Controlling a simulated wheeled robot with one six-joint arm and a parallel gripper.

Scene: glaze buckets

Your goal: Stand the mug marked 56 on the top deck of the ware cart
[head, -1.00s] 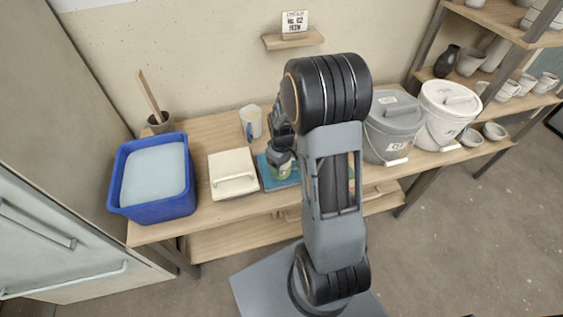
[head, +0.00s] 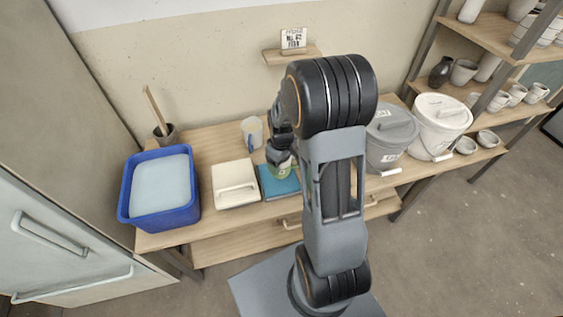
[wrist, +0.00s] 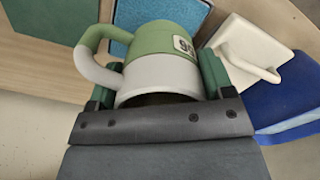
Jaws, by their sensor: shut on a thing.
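A two-tone mug, green below and pale grey towards its rim (wrist: 165,65), is held in my gripper (wrist: 158,95) in the wrist view. Its handle points left. A white label with dark digits shows upside down and is consistent with 56. In the head view only the mug's green part (head: 281,172) shows below my gripper (head: 280,157), over or on a blue slab (head: 283,188). I cannot tell whether it touches the slab. My arm hides part of the bench. I cannot pick out the ware cart in either view.
A mug with a blue handle (head: 252,131) stands behind my gripper. A cream lidded box (head: 235,184) and a blue tub (head: 160,187) are to the left. A grey bucket (head: 388,140) and a white bucket (head: 438,125) stand right. Shelves with pots (head: 500,45) are far right.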

